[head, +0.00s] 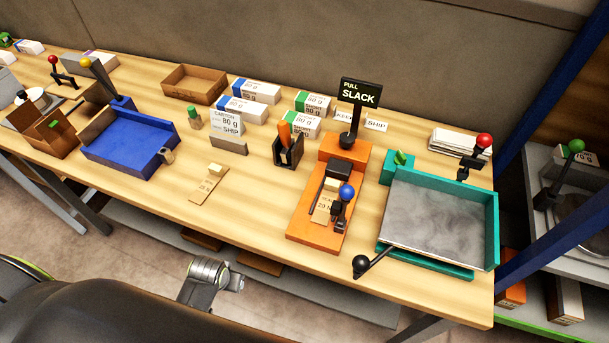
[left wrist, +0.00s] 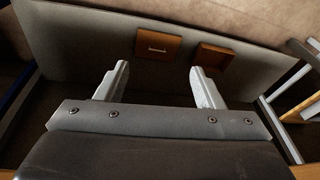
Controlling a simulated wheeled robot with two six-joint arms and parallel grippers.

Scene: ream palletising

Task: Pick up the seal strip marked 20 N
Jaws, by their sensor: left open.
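A tan paper seal strip (head: 208,186) with a pale block on its upper end lies on the bare middle of the table in the head view. Its printed mark is too small to read surely. A second tan strip (head: 325,206) lies in the orange fixture (head: 312,232), and its mark is also hard to read. My left gripper (left wrist: 159,76) is open and empty in the left wrist view, its two grey fingers wide apart, away from both strips. Its fingers cannot be made out in the head view. My right gripper is in neither view.
A blue tray (head: 103,157) stands left and a teal-rimmed tray (head: 493,225) right. White cartons (head: 240,108), a black holder (head: 288,153) and the PULL SLACK sign (head: 360,93) stand behind. Table around the loose strip is clear. Brown boxes (left wrist: 158,47) lie below the table.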

